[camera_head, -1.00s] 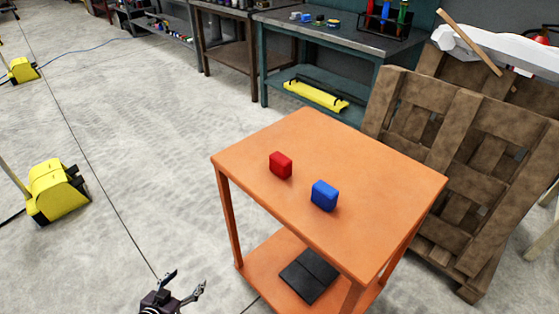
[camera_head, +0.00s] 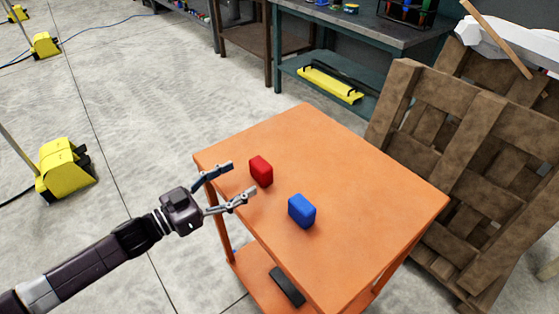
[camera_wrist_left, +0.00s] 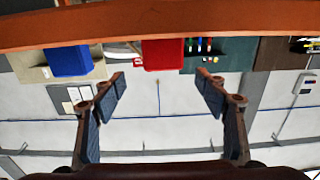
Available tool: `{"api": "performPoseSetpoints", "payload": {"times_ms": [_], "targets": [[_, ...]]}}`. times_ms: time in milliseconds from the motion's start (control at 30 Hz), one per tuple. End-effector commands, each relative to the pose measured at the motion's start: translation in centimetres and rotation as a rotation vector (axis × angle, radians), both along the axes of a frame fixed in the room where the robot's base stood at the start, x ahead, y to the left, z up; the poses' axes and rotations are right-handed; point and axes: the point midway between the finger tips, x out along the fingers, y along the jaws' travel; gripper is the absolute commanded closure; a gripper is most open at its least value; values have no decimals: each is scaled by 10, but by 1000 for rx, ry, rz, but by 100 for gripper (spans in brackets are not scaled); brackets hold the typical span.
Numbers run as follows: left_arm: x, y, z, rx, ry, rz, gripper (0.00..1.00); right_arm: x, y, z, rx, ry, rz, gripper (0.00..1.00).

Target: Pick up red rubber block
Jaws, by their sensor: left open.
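The red rubber block (camera_head: 261,171) stands on the orange table (camera_head: 340,160), near its left edge. In the left wrist view the red block (camera_wrist_left: 163,55) shows ahead, between the two fingers and beyond their tips. My left gripper (camera_head: 232,182) is open and empty at the table's left edge, just left of the red block and apart from it. It also shows in the left wrist view (camera_wrist_left: 160,80) with its fingers spread wide. A blue block (camera_head: 302,211) stands on the table in front and to the right of the red one. My right gripper is not in view.
A dark flat item (camera_head: 287,287) lies on the table's lower shelf. Wooden pallets (camera_head: 450,150) lean close behind the table's right side. A workbench (camera_head: 370,35) stands at the back. Yellow floor equipment (camera_head: 66,168) is at the left. The table top behind the blocks is clear.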

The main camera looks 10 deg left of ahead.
Motion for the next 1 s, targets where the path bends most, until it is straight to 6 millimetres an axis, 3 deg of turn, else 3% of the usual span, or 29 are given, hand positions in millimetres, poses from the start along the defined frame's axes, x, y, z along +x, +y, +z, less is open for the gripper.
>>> {"api": "performPoseSetpoints", "payload": {"times_ms": [167, 500, 733, 1000], "targets": [[3, -6, 4, -5, -2, -9, 33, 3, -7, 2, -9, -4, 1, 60], [30, -27, 3, -6, -4, -7, 33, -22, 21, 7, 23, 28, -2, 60], [55, -46, -2, -5, -4, -8, 33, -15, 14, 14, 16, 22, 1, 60], [60, -51, -4, -4, -1, -8, 33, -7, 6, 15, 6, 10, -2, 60]]}}
